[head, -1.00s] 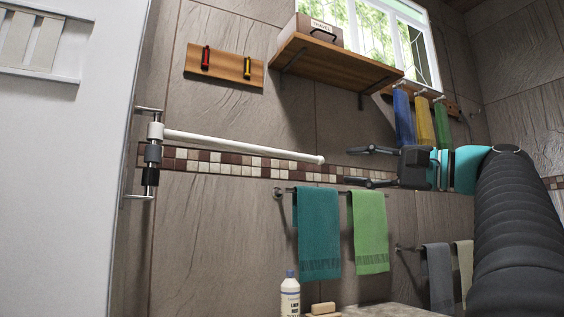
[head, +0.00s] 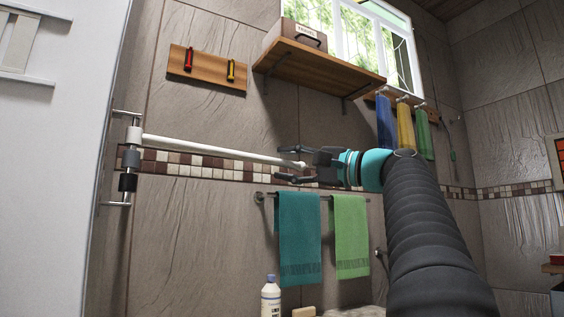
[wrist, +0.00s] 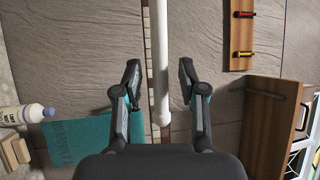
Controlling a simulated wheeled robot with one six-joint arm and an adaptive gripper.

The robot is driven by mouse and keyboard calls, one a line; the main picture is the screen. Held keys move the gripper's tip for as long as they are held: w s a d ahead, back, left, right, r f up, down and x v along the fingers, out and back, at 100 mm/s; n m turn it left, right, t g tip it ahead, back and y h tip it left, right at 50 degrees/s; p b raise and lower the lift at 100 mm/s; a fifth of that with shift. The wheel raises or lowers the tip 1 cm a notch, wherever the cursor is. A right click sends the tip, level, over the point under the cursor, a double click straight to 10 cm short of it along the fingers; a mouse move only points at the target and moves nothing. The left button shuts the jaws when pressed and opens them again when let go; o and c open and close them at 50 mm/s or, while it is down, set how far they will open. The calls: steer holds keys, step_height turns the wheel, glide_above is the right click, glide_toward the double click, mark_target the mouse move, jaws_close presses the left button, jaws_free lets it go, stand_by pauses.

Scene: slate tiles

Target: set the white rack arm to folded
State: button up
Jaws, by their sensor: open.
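The white rack arm (head: 220,149) is a long rod with a rounded tip. It runs rightward from a white collar on an upright metal post (head: 126,190) at the left of the head view. A grey collar and a black collar sit below the white one. My gripper (head: 281,165) is at the rod's free end, fingers open. In the wrist view, the rack arm (wrist: 160,40) passes between the two spread fingers, with its tip near the palm. Gaps show on both sides, so neither finger appears to touch it.
A teal towel (head: 298,235) and a green towel (head: 351,235) hang on a rail below my gripper. A wooden shelf (head: 318,69) with a box juts out above. A bottle (head: 270,298) stands below. Blue, yellow and green cloths hang at the right.

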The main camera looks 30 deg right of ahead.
steer(key=shift+x, duration=0.8)
jaws_close()
